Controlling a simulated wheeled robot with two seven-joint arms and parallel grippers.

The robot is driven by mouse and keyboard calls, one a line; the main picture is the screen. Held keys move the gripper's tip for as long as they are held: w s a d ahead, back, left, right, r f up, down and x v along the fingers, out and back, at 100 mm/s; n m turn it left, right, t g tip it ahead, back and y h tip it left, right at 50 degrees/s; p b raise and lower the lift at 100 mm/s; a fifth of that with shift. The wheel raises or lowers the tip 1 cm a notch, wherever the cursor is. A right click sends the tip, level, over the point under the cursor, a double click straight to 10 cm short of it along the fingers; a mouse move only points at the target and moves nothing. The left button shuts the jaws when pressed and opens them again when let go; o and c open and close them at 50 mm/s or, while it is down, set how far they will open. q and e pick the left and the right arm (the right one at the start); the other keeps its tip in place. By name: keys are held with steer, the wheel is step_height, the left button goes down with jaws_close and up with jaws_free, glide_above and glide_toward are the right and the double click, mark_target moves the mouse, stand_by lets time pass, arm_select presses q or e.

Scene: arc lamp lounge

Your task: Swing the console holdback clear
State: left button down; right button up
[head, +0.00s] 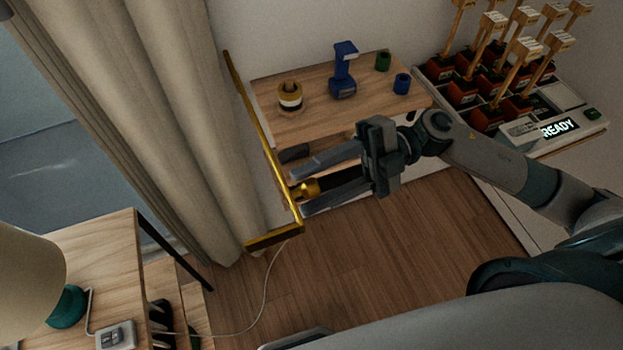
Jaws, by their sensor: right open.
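The console holdback looks like a long brass-coloured bar (262,135) beside the curtain, with a bent lower end (272,240). A gold knob (307,188) with a dark stem sits at its lower right side. My right gripper (300,188) comes in from the right and is open. One finger lies above the knob and one below it in the picture, with the knob between them. I cannot tell whether either finger touches it. My left gripper is not in view.
A beige curtain (165,110) hangs left of the bar. Behind my gripper is a wooden shelf (375,112) with a tape roll (290,96), a blue device (343,72) and small cups. A lamp (30,280) stands on a table at lower left. The wooden floor (390,255) is mostly clear.

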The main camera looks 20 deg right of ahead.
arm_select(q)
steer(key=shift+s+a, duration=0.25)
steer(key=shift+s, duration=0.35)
arm_select(e)
steer(key=shift+s+a, duration=0.1)
steer(key=shift+a, duration=0.35)
steer(key=shift+c, duration=0.3)
steer(key=c, duration=1)
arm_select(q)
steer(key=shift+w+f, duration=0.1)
arm_select(e)
steer(key=shift+f, duration=0.1)
jaws_close()
